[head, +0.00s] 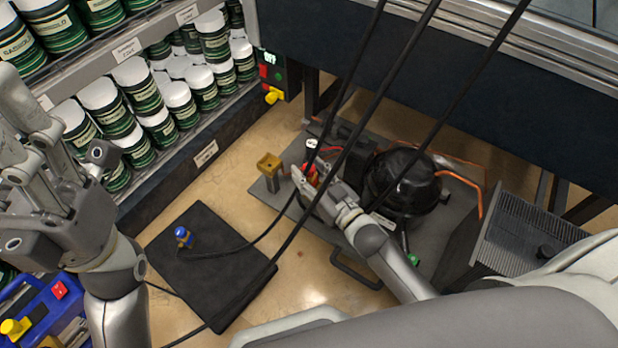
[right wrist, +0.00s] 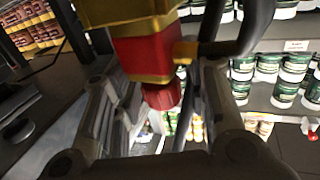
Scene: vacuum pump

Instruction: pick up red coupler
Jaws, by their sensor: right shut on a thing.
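The red coupler (head: 312,172) shows as a small red piece at the tips of my right gripper (head: 318,190), over the pump plate in the head view. In the right wrist view, the red coupler (right wrist: 143,62), with gold bands, stands close between the two fingers of my right gripper (right wrist: 150,110). A dark hose runs beside it. My right gripper is shut on it; the fingers partly hide it in the head view. My left gripper (head: 60,130) is at the left edge of the head view, open and empty, far from the coupler.
A black pump (head: 402,180) with copper pipes sits on a grey plate (head: 345,237). A blue coupler (head: 183,237) is on a black mat (head: 207,275). A brass block (head: 269,165) stands left of the pump. Shelves of jars (head: 130,75) line the left. Black hoses cross the view.

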